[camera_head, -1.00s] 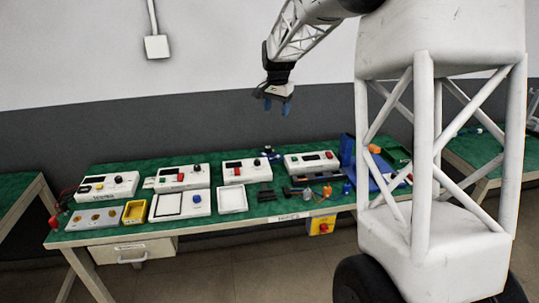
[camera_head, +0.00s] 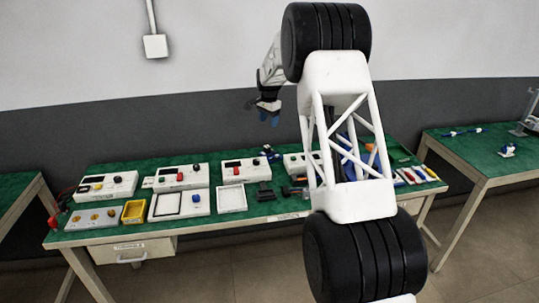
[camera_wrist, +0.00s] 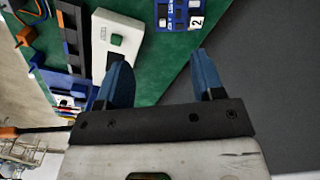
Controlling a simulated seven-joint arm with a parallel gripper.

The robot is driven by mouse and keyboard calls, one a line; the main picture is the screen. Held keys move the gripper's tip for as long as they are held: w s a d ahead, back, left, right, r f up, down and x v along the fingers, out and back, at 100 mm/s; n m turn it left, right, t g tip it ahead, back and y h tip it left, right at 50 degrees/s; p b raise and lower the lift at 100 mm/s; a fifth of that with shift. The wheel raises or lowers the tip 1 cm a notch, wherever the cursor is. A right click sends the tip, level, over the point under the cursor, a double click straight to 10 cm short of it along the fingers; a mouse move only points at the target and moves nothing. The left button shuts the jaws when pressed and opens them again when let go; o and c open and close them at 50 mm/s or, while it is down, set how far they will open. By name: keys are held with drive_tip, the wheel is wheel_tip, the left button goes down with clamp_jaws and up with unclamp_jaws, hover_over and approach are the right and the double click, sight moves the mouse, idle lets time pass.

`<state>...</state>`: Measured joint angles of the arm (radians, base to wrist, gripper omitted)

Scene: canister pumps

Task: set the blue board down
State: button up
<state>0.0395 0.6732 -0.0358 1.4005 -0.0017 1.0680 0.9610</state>
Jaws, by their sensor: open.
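A small blue board (camera_wrist: 180,14) with white markings and a white label reading "2" lies on the green tabletop in the wrist view, partly cut off by the top edge. My gripper (camera_wrist: 160,65) is open, with its two blue fingers apart and nothing between them. The board is beyond the fingertips and apart from them. In the head view my gripper (camera_head: 268,117) hangs above the back of the table, fingers down. I cannot tell the board clearly there.
White instrument boxes (camera_head: 104,186) line the green table (camera_head: 270,207), with a yellow tray (camera_head: 134,212) and a white tray (camera_head: 232,198) in front. In the wrist view a white box (camera_wrist: 118,42) stands left of the board. A second table (camera_head: 480,150) stands right.

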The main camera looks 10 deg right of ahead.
drive_tip(key=m, duration=0.2)
hover_over(267, 147)
wheel_tip(267, 147, down, 12)
drive_tip(key=shift+w+f, duration=0.15)
drive_tip(key=shift+f, duration=1.3)
drive_tip(key=shift+f, duration=2.6)
drive_tip(key=shift+c, duration=0.3)
drive_tip(key=c, duration=1)
drive_tip(key=shift+r, duration=0.2)
drive_tip(key=shift+c, duration=0.2)
